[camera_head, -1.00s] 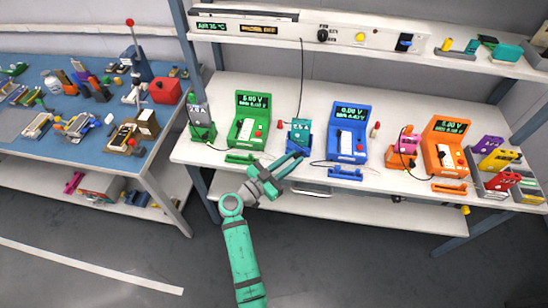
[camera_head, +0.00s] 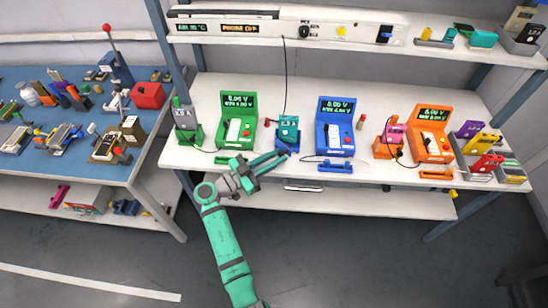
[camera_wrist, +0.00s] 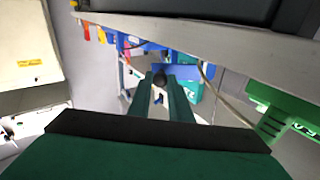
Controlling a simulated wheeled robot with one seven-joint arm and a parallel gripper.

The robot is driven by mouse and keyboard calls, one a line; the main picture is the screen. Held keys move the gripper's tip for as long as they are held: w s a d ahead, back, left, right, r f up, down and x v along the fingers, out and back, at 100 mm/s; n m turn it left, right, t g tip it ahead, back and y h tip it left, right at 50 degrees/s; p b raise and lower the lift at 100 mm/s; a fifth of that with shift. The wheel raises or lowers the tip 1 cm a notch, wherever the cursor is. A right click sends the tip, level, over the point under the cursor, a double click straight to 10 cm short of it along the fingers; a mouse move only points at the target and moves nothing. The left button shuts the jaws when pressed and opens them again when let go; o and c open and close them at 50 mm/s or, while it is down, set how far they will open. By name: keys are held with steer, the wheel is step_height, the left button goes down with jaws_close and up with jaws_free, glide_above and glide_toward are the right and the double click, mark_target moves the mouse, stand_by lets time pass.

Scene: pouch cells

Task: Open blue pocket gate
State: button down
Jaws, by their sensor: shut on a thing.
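The blue pocket (camera_head: 282,147) stands on the white bench between the green and blue testers. A teal cell (camera_head: 289,125) with a small display is upright in it. My gripper (camera_head: 284,155) reaches in from the front left, its tips at the pocket's lower front. In the wrist view, the fingers close on a dark round knob (camera_wrist: 160,80) in front of a blue plate (camera_wrist: 184,72). The teal cell (camera_wrist: 190,91) shows behind it. The fingers partly hide the gate, and I cannot tell how far it is open.
The green tester (camera_head: 236,130) stands left of the pocket and the blue tester (camera_head: 335,140) right of it. A blue tray (camera_head: 335,167) lies at the bench's front edge. A black cable (camera_head: 286,75) hangs behind the pocket. An orange tester (camera_head: 432,145) stands farther right.

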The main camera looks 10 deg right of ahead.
steer(key=shift+f, duration=0.1)
steer(key=c, duration=1.6)
jaws_free()
steer(key=v, duration=1)
steer(key=shift+s+a, duration=0.15)
steer(key=shift+a, duration=0.2)
